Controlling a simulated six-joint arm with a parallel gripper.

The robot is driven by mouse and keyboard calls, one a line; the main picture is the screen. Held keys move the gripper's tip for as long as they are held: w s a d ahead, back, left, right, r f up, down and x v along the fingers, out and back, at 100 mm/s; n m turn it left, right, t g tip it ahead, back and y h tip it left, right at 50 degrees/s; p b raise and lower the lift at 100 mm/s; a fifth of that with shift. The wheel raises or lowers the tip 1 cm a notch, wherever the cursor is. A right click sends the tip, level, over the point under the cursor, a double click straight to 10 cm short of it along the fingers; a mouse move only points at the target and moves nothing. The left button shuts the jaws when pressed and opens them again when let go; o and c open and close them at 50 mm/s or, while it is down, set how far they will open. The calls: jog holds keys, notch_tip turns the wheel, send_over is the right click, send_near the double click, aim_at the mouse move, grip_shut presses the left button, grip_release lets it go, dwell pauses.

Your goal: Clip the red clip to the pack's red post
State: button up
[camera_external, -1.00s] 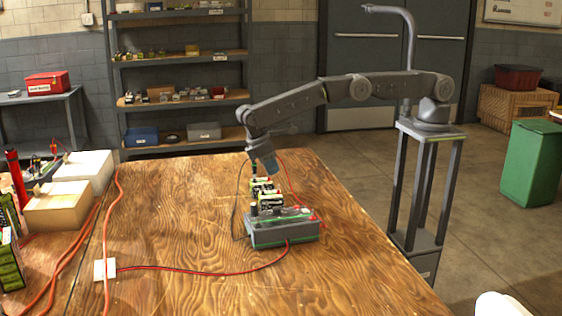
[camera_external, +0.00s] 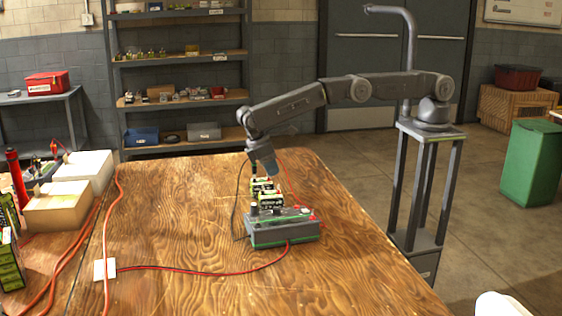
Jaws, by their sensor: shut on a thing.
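My gripper (camera_external: 264,174) points down just above the battery pack, in the middle of the table. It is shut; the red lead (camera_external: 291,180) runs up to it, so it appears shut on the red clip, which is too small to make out. The green and black pack (camera_external: 268,200) stands at the back of the grey charger box (camera_external: 283,233). The pack's red post cannot be made out behind and below the fingers. A black lead (camera_external: 234,205) loops up on the left side toward the pack; its end is hard to see.
A red and black cable (camera_external: 200,271) runs from the charger to a white plate (camera_external: 104,269). Orange cables (camera_external: 75,255) cross the table's left side. Pale blocks (camera_external: 60,207) stand at far left. The wooden table (camera_external: 180,220) is clear around the charger.

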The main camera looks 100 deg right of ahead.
jog(key=o, duration=0.8)
jog(key=shift+o, duration=0.4)
jog(key=shift+o, duration=0.7)
jog(key=shift+r, duration=0.1)
jog(key=shift+r, duration=3.7)
